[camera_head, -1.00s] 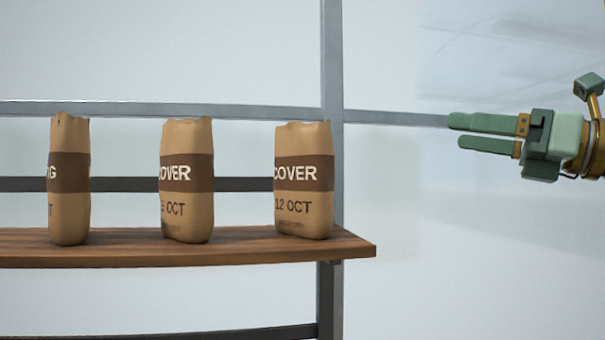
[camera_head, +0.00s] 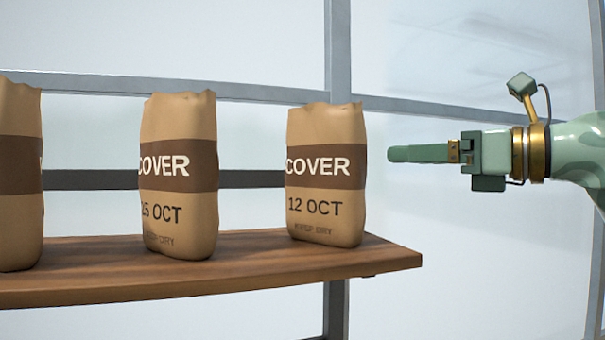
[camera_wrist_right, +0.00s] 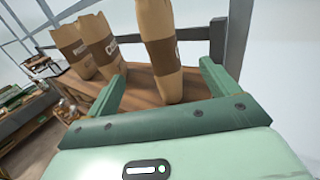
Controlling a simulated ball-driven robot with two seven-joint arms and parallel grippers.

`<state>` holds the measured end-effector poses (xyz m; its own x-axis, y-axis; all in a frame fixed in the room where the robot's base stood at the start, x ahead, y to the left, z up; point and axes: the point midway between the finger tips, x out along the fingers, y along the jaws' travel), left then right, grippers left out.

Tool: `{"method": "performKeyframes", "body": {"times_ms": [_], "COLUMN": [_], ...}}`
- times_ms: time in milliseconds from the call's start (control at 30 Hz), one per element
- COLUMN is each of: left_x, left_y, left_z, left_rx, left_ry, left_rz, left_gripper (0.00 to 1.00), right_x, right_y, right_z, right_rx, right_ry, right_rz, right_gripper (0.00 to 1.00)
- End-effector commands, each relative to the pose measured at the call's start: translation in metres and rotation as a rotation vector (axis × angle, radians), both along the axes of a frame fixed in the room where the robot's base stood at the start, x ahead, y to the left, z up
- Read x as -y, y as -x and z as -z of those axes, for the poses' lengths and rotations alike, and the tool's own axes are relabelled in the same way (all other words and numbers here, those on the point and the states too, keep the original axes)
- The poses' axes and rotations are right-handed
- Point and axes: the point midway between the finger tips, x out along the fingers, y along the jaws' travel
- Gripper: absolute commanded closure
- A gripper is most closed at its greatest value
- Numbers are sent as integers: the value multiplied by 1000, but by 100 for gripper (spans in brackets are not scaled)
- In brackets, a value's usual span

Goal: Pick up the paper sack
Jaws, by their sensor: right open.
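Three brown paper sacks with dark bands stand upright on a wooden shelf (camera_head: 385,256). The right sack (camera_head: 326,212) reads COVER, 12 OCT. The middle sack (camera_head: 180,215) reads COVER, 25 OCT. The left sack (camera_head: 20,220) is cut off by the picture edge. My right gripper (camera_head: 390,153) is open and empty, level with the right sack's band and just to its right. In the right wrist view the nearest sack (camera_wrist_right: 160,45) stands beyond and between the two open fingers, apart from them. My left gripper is not in view.
Grey metal frame bars (camera_head: 338,60) stand behind the shelf. The shelf's right end lies just past the right sack. The wrist view shows a lower bench (camera_wrist_right: 25,110) with small items at left.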

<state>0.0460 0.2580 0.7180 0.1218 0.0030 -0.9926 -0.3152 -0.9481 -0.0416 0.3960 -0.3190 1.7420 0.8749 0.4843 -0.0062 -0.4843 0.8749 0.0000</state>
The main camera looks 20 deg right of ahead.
Motion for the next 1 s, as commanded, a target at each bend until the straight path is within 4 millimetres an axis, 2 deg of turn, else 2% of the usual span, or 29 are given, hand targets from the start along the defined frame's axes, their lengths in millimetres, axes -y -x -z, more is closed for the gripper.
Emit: {"method": "performKeyframes", "body": {"times_ms": [200, 400, 567, 800, 1000], "left_x": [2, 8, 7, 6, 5], "left_y": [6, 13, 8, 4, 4], "left_z": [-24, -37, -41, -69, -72], "left_rx": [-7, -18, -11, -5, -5], "left_ry": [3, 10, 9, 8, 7], "left_rz": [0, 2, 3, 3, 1], "left_gripper": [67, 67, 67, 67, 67], "right_x": [-27, -45, -50, -66, -72], "right_y": [-44, -79, -90, -123, -136], "right_z": [-5, -4, -2, -11, -6], "right_rx": [-1, -1, 0, -1, 0], "right_ry": [-1, -2, -1, -3, 1], "right_rz": [-7, -4, -2, -4, -2], "right_gripper": [13, 13, 13, 13, 13]}}
